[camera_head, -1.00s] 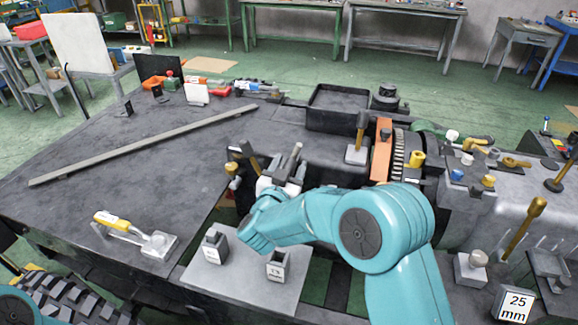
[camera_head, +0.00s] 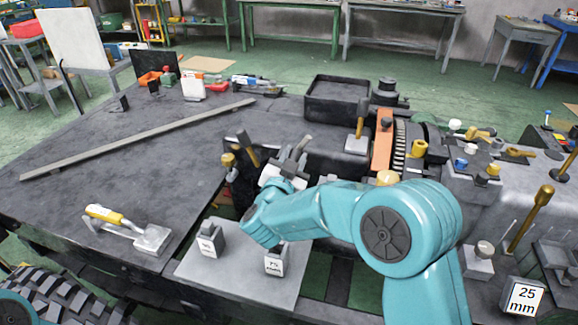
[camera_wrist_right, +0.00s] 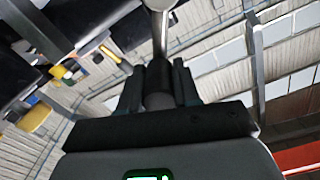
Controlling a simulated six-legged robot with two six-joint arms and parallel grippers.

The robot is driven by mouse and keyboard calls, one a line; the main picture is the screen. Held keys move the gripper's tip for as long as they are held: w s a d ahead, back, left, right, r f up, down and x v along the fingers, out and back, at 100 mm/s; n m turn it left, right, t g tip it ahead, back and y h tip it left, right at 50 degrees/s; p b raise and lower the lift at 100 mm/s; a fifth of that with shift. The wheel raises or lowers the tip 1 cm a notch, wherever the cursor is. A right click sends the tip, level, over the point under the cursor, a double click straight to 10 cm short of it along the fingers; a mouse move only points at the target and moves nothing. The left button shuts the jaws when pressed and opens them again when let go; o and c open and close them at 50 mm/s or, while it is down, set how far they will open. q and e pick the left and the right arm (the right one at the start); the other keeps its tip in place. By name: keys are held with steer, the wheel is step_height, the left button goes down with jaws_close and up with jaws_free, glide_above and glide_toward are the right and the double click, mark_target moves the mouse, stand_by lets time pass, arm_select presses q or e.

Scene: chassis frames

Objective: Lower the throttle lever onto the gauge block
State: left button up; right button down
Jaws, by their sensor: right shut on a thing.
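In the head view my right gripper (camera_head: 283,172) is at the machine's near side, behind the small plate. The right wrist view shows its jaws (camera_wrist_right: 158,85) shut on a dark cylindrical grip with a metal rod (camera_wrist_right: 159,32) running up from it, apparently the throttle lever. A tilted grey lever end (camera_head: 303,145) shows just above the gripper in the head view. A block labelled 75 mm (camera_head: 276,258) and a similar block (camera_head: 210,238) with an unreadable label stand on the plate. A block marked 25 mm (camera_head: 523,298) is at lower right. Contact under the lever is hidden.
The light plate (camera_head: 225,278) lies in front of the gripper. A yellow-handled tool (camera_head: 110,215) lies on the dark table (camera_head: 130,180), with a long bar (camera_head: 140,139) behind it. Brass-handled levers (camera_head: 530,215) and an orange bracket (camera_head: 382,142) stand on the right.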

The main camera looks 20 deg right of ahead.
steer(key=shift+s+d+f+m+b, duration=0.45)
steer(key=shift+f+m+b, duration=0.3)
steer(key=shift+m+b, duration=1.2)
steer(key=shift+s+d+f+m+b, duration=0.2)
steer(key=shift+d+f+m+b, duration=0.55)
steer(key=shift+b, duration=2.05)
steer(key=shift+s+d+f+m+b, duration=0.3)
steer(key=shift+f+m+b, duration=0.5)
steer(key=shift+m+b, duration=1.3)
steer(key=shift+n+b, duration=0.3)
steer(key=c, duration=0.8)
jaws_free()
steer(key=shift+a, duration=0.1)
steer(key=v, duration=1.6)
steer(key=shift+p, duration=0.35)
steer(key=shift+s, duration=0.15)
